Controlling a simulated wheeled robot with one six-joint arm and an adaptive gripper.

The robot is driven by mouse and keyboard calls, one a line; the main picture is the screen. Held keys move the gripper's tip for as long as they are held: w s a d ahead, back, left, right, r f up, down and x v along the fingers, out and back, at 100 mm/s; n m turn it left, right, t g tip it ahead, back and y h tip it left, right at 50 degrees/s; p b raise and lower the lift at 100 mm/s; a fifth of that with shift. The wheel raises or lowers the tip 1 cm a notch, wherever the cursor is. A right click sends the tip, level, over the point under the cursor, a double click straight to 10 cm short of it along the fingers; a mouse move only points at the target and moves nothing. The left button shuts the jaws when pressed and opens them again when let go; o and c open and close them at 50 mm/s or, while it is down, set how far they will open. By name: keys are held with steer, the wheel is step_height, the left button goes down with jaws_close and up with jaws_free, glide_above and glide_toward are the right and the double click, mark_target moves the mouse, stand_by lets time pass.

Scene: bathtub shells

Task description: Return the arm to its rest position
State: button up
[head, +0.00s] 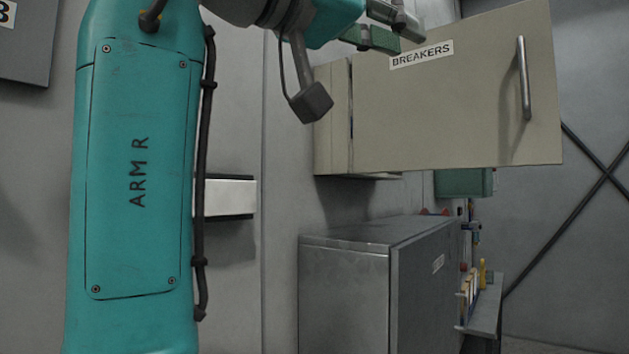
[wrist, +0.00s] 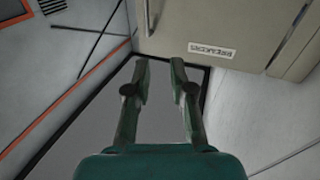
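My gripper (head: 384,25) is at the top of the head view, in front of the upper left of a beige cabinet door (head: 455,105) labelled BREAKERS. In the wrist view my gripper (wrist: 160,72) has its two green fingers apart, with nothing between them. The cabinet door (wrist: 200,20) lies beyond the fingertips there, with its label just past the right finger. Whether a finger touches the door cannot be told. My teal arm is raised, and its upper links are cut off by the top edge of the head view.
The door stands swung out from its wall cabinet (head: 332,125), its metal handle (head: 523,78) at the right. Below is a grey metal cabinet (head: 345,290). A small shelf (head: 486,312) with several coloured items is at the right. Open floor (wrist: 90,125) shows in the wrist view.

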steer(key=w+a+f+n+t+y, duration=0.1)
steer(key=w+a+f+n+t, duration=0.15)
steer(key=w+f, duration=0.55)
steer(key=w+a+f+n+t+y, duration=0.1)
steer(key=w+f+n+t, duration=0.3)
steer(key=f, duration=0.8)
steer(key=w+a+f+n+t+y, duration=0.1)
steer(key=w+a+f+n, duration=0.15)
steer(key=w+f, duration=0.55)
steer(key=s+d+f+n+t+y, duration=0.15)
steer(key=f+n+y, duration=0.25)
steer(key=f, duration=1.3)
steer(key=s+d+f+n+y, duration=0.1)
steer(key=d+f+n+y, duration=0.3)
steer(key=f, duration=1.3)
steer(key=s+d+f+g+y, duration=0.1)
steer(key=s+d+f+y, duration=0.2)
steer(key=s+f, duration=0.8)
steer(key=s+d+f+g+y, duration=0.2)
steer(key=s+d+f, duration=0.1)
steer(key=s+f, duration=0.8)
steer(key=s+d+r+m, duration=0.1)
steer(key=s+d+m, duration=0.1)
steer(key=s, duration=1.2)
steer(key=s+d+r+m+g, duration=0.1)
steer(key=s+d+m, duration=0.2)
steer(key=s, duration=1.2)
steer(key=shift+m+g+h, duration=0.3)
steer(key=shift+m, duration=0.4)
